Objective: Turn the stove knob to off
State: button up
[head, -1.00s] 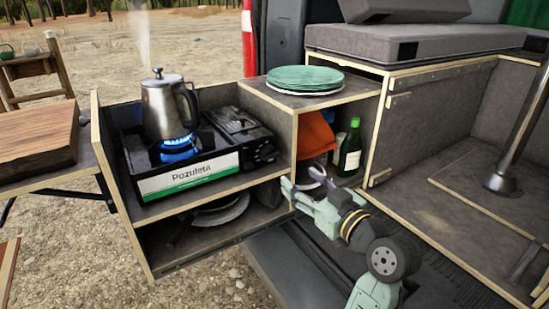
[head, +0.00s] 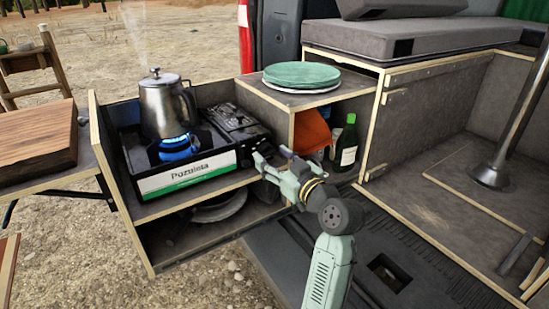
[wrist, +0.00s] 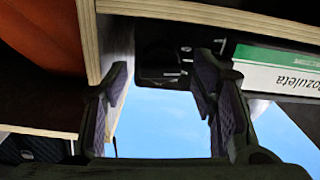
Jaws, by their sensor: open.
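The camping stove (head: 236,121) sits on the upper shelf of the pull-out box, with a blue flame (head: 177,141) burning under a metal kettle (head: 160,110). Its knob is at the right end of the front face; in the head view my gripper (head: 270,158) largely hides it. My gripper is open and empty, its fingers pointing toward that end of the stove. In the wrist view the dark end of the stove (wrist: 160,70) shows between the two fingertips (wrist: 163,78); the knob's shape and angle are too dark to tell there.
A wooden divider (head: 293,137) stands right of the stove; it is also close beside the left finger in the wrist view (wrist: 90,35). Green plates (head: 302,75) lie on top, and a green bottle (head: 346,143) stands in the compartment. Dark plates (head: 220,208) sit on the shelf below.

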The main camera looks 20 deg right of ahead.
jog(key=shift+c, duration=0.3)
jog(key=c, duration=1.1)
jog(key=shift+m, duration=0.3)
jog(key=m+p, duration=0.3)
jog(key=m, duration=0.1)
jog(key=shift+r, duration=0.15)
jog(key=m+p, duration=0.3)
jog(key=m, duration=0.2)
jog(key=m+p, duration=0.4)
jog(key=shift+m+p, duration=2.2)
jog(key=shift+m, duration=0.6)
